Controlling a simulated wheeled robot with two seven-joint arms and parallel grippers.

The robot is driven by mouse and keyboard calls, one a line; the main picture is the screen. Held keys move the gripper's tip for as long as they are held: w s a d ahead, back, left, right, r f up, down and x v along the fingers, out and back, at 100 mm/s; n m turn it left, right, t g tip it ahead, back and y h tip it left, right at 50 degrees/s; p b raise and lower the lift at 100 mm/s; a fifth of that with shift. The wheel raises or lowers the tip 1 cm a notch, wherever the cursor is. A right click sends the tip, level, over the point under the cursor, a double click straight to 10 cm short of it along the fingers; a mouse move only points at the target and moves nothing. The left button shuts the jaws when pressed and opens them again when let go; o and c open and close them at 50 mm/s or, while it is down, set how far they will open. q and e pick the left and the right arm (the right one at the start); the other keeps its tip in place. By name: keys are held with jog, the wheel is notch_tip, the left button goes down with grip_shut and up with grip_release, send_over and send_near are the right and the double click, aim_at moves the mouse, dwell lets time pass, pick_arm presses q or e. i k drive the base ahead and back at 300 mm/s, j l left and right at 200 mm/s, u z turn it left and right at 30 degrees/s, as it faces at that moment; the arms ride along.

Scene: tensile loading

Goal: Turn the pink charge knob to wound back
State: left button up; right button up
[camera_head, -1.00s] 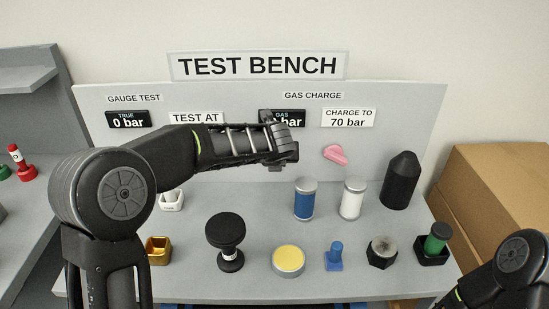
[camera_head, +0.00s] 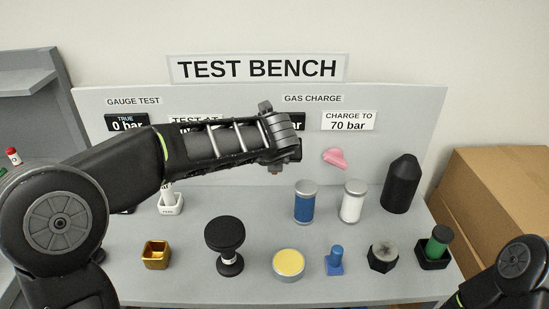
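The pink charge knob (camera_head: 335,158) is on the bench's back panel, below the "CHARGE TO 70 bar" label (camera_head: 348,121). Its longer end points to the lower right. My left gripper (camera_head: 281,138) is in front of the panel, left of the knob and apart from it. The arm covers most of the gas readout, and I cannot see whether the fingers are open or shut. Of my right arm (camera_head: 517,266) only a part shows at the lower right corner; its gripper is out of view.
In front are a gold cup (camera_head: 156,255), a black spool (camera_head: 226,243) and a yellow-topped disc (camera_head: 289,263). A cardboard box (camera_head: 500,190) is at right.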

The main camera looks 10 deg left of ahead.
aim_at(334, 156)
jog(key=k+l, duration=0.2)
jog(key=k, duration=0.3)
jog(key=k+l, duration=0.15)
jog(key=k, duration=0.3)
